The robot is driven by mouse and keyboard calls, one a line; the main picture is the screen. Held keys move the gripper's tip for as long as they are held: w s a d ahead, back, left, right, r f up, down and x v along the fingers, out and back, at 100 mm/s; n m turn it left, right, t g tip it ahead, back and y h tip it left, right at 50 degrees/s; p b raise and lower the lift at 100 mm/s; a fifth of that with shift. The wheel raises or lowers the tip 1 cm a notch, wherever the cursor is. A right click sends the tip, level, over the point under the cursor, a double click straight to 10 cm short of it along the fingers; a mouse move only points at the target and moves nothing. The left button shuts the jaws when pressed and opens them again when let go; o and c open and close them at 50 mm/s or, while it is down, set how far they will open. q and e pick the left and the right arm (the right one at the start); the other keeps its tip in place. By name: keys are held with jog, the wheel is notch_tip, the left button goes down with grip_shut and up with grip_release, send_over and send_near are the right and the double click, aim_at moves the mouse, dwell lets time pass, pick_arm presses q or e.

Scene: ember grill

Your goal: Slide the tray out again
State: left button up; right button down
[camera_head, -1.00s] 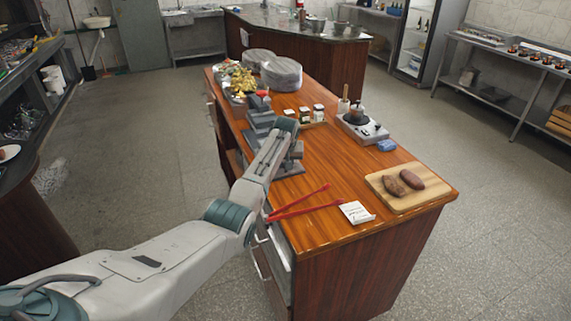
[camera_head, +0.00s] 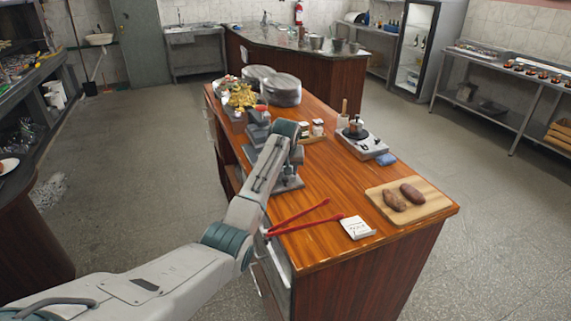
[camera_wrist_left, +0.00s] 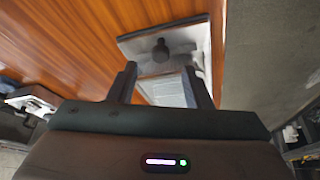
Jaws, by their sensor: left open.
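A grey metal unit, apparently the grill (camera_head: 287,184), stands on the wooden counter, partly hidden behind my left arm in the head view. In the left wrist view its pale metal body (camera_wrist_left: 200,40) carries a dark round knob. A lighter ribbed grey panel, perhaps the tray (camera_wrist_left: 168,92), lies between the fingers. My left gripper (camera_wrist_left: 160,86) is open, its two dark fingers apart on either side of that panel; contact cannot be told. My right gripper is not in view.
Red tongs (camera_head: 305,217) and a white card (camera_head: 357,227) lie near the counter's front. A wooden board (camera_head: 412,205) with two brown pieces sits at the right corner. A small burner (camera_head: 361,143), jars and food containers stand farther back. The counter's middle right is clear.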

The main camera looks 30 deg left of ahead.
pick_arm(q)
jog(key=b+v, duration=0.1)
jog(key=v, duration=0.5)
jog(key=shift+f, duration=0.1)
dwell(0.3)
